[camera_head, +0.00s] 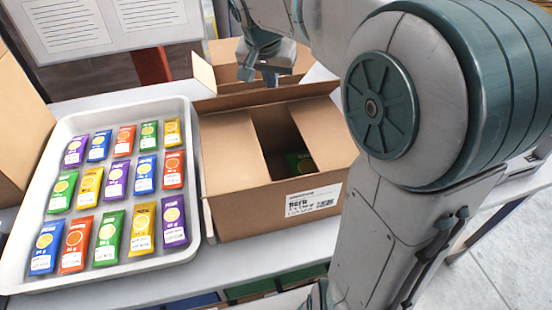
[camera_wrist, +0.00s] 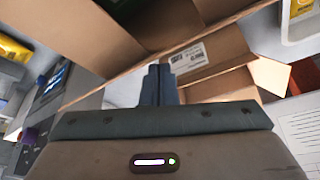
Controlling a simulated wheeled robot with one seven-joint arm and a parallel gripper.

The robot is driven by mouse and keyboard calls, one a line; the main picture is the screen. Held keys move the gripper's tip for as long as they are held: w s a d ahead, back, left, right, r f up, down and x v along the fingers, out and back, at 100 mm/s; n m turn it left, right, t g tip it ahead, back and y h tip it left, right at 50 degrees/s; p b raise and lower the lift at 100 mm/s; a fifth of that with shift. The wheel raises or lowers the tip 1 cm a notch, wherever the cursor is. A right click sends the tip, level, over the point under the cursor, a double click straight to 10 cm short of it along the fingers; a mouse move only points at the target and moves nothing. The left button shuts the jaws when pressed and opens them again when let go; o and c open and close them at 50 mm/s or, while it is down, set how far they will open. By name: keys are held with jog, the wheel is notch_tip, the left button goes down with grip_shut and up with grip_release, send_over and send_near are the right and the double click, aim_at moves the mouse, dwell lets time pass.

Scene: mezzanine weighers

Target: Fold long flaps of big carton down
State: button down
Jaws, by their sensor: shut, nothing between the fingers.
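The big carton (camera_head: 265,215) stands on the table in the middle of the head view. Its left short flap (camera_head: 232,145) and right short flap (camera_head: 322,128) lie inward, leaving a gap in the middle. A green packet (camera_head: 303,163) shows inside. The far long flap (camera_head: 265,96) sticks out at the back, away from the opening. I cannot clearly make out the near long flap. My gripper (camera_head: 269,78) is shut and empty just behind the far long flap; whether it touches is unclear. Its closed fingers (camera_wrist: 158,80) also show in the wrist view.
A second open carton (camera_head: 228,68) stands close behind; its label shows in the wrist view (camera_wrist: 188,57). A white tray (camera_head: 195,190) of coloured packets sits close at the left. Another carton (camera_head: 20,125) is at the far left. A sheet board (camera_head: 100,25) stands at the back.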

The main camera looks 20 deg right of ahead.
jog(key=s+f+b, duration=0.2)
jog(key=s+b, duration=0.1)
jog(key=shift+f, duration=0.5)
jog(key=f+b, duration=0.1)
jog(key=s+f+b, duration=0.1)
jog(key=f+b, duration=0.1)
jog(key=shift+s, duration=0.2)
jog(key=shift+f+b, duration=0.15)
jog(key=shift+b, duration=0.25)
